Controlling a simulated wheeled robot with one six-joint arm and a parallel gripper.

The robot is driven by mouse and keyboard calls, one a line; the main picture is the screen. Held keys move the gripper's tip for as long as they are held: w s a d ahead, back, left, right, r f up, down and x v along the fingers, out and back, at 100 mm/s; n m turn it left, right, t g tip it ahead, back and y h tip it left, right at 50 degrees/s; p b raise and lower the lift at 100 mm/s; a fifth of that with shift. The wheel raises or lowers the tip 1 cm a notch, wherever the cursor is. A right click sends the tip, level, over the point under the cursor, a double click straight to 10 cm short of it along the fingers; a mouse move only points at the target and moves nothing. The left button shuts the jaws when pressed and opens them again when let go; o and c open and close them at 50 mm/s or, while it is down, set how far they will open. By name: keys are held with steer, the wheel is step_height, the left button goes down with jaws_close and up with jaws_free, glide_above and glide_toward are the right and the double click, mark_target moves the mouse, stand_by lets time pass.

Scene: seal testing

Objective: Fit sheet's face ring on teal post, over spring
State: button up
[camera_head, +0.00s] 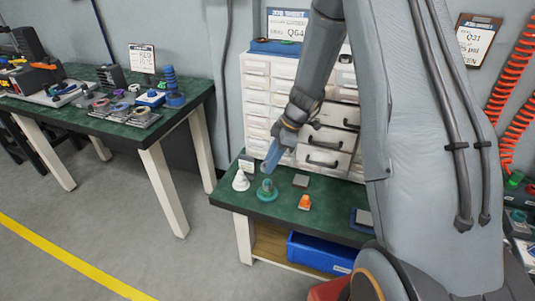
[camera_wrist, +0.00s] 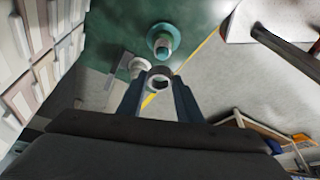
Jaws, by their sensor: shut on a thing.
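My gripper (camera_wrist: 160,88) is shut on a dark grey ring (camera_wrist: 159,73), held at the fingertips with its hole visible. The teal post (camera_wrist: 159,32) stands beyond the ring on the green bench, apart from it; a grey piece sits at its middle, too small to confirm as the spring. In the head view my gripper (camera_head: 271,160) has its blue fingers just above the teal post (camera_head: 267,190), and the ring cannot be made out there. A small sheet (camera_head: 248,163) stands at the back left of this bench, its writing unreadable.
A white post (camera_head: 241,182) stands close left of the teal post. A grey block (camera_head: 300,181), an orange piece (camera_head: 305,203) and a blue tray (camera_head: 360,222) lie to the right. White drawers (camera_head: 260,105) rise behind. Another bench (camera_head: 190,95) holds several rings.

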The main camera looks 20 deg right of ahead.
mark_target(268, 180)
steer(key=shift+a+f, duration=0.1)
steer(key=shift+f, duration=0.45)
steer(key=shift+f+b, duration=1.5)
steer(key=shift+b, duration=0.5)
steer(key=shift+f+b, duration=1.15)
steer(key=o, duration=1.1)
steer(key=shift+r+p, duration=1.6)
steer(key=shift+r, duration=1.9)
